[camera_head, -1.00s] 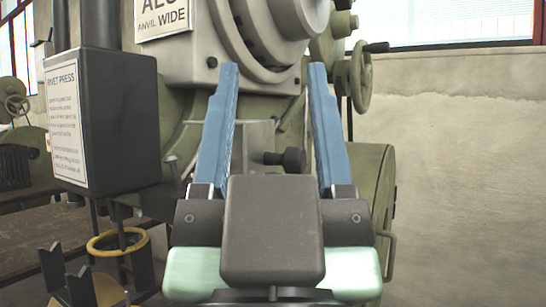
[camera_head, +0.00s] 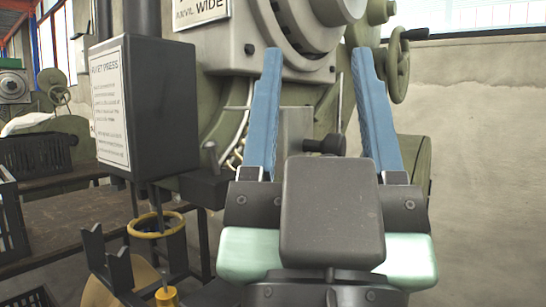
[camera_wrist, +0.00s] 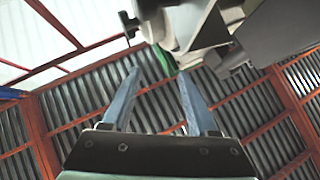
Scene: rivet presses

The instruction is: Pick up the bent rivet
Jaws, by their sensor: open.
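My gripper (camera_head: 317,50) points upward in front of the rivet press, its two blue fingers wide apart with nothing between them. In the wrist view the fingers (camera_wrist: 159,72) are also apart and empty, pointing up toward the roof. A small grey metal pin with a rounded head (camera_head: 210,157) stands slightly tilted on a dark block left of the fingers. I cannot tell whether it is the bent rivet. No other piece is clearly recognisable as a rivet.
The green-grey press (camera_head: 225,55) fills the space behind the gripper. A black box labelled RIVET PRESS (camera_head: 150,110) hangs at its left. Below are a yellow ring (camera_head: 157,224) and a dark forked bracket (camera_head: 112,258). A bench (camera_head: 80,225) and dark crates stand left. Bare wall lies right.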

